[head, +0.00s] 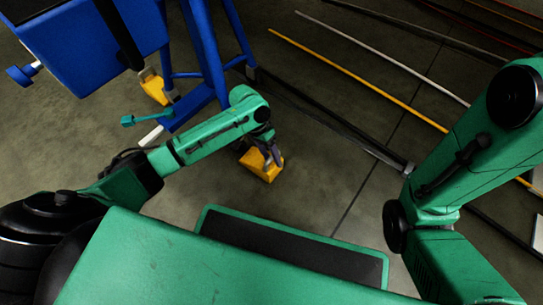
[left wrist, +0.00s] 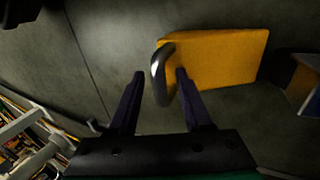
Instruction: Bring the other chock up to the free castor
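One yellow chock (head: 262,168) stands on the floor below my left gripper (head: 273,158), apart from the blue jig. In the left wrist view, this chock (left wrist: 225,58) has a curved metal handle (left wrist: 159,75) at its near end. My left gripper (left wrist: 158,85) is open there, its dark fingers apart with the handle showing between them. Whether either finger touches the handle, I cannot tell. Another yellow chock (head: 152,86) sits by a leg of the blue jig (head: 205,50) at upper left. The castors are small and dark, hard to make out. My right gripper is out of view.
A blue foot beam (head: 192,107) of the jig lies left of my left forearm. Long yellow (head: 360,80) and white (head: 400,65) lines or rods run across the floor at upper right. Bare concrete lies between the lower chock and my right arm.

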